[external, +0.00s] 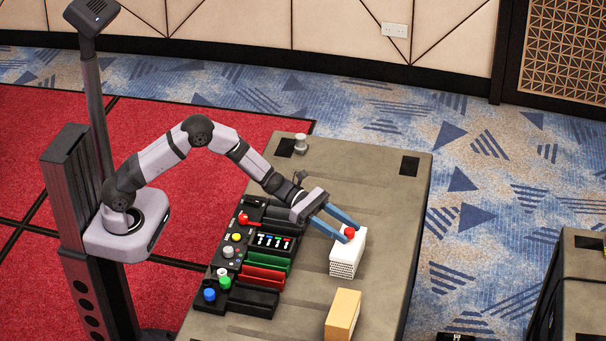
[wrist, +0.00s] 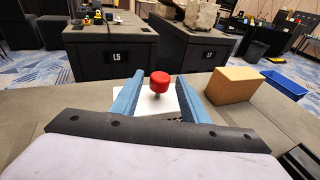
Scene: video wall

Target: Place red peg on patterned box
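The red peg (external: 349,232) has a round red head. It shows upright on a thin grey stem in the wrist view (wrist: 159,82), on the white top of the patterned box. The patterned box (external: 347,257) is white with dark marks on its side and stands on the grey table; its white top also shows in the wrist view (wrist: 144,105). My gripper (external: 345,231) has blue fingers that reach around the peg at the box top. In the wrist view my gripper (wrist: 160,78) is open, with a gap on each side of the peg's head.
A tan block (external: 342,315) stands on the table (external: 385,200) in front of the box. A black rack (external: 252,300) with coloured knobs and red and green slots lies to the left. A grey cylinder (external: 301,144) stands at the back. The table's right side is clear.

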